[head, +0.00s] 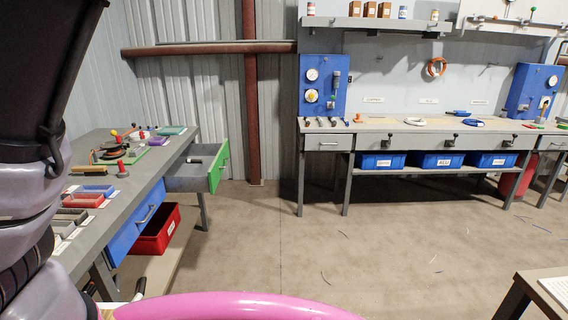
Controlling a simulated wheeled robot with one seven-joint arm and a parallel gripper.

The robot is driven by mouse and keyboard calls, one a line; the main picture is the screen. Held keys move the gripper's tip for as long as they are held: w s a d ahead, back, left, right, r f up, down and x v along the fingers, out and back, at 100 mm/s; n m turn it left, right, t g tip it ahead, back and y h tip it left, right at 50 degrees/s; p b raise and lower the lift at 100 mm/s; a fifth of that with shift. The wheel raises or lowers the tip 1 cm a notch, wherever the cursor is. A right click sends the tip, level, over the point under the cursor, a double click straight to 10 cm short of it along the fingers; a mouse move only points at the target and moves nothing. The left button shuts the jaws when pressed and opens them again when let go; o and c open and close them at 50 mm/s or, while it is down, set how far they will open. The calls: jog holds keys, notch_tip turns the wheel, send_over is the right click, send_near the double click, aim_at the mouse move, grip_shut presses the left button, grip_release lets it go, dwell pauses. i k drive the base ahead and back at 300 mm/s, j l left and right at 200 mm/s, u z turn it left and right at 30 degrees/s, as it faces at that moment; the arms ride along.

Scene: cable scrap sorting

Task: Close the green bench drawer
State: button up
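The green bench drawer (219,166) is at the far end of the grey workbench (137,186) on the left. It stands pulled out to the right, with its grey inside showing and its green front facing right, away from the bench. A small dark-and-light item (194,160) shows at the drawer, but I cannot tell what it is. My gripper is not in view. Parts of my arm fill the left edge and hide the near left of the bench.
A blue drawer (135,222) nearer on the same bench looks shut. A red bin (156,231) stands on the shelf below. Open concrete floor (280,232) lies right of the drawer. A second workbench (440,139) runs along the back wall. A table corner (530,295) shows at lower right.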

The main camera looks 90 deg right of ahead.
aim_at(187, 163)
jog(key=l+z, duration=0.15)
jog(key=z, duration=0.25)
jog(key=k+l+z, duration=0.1)
jog(key=z, duration=0.3)
jog(key=l+z, duration=0.4)
jog(key=z, duration=0.4)
jog(key=l+z, duration=0.15)
jog(key=l, duration=0.3)
jog(key=i+l+z, duration=0.2)
jog(key=l, duration=0.2)
jog(key=l+z, duration=0.15)
jog(key=l, duration=0.3)
jog(key=i+l, duration=0.15)
jog(key=l, duration=0.2)
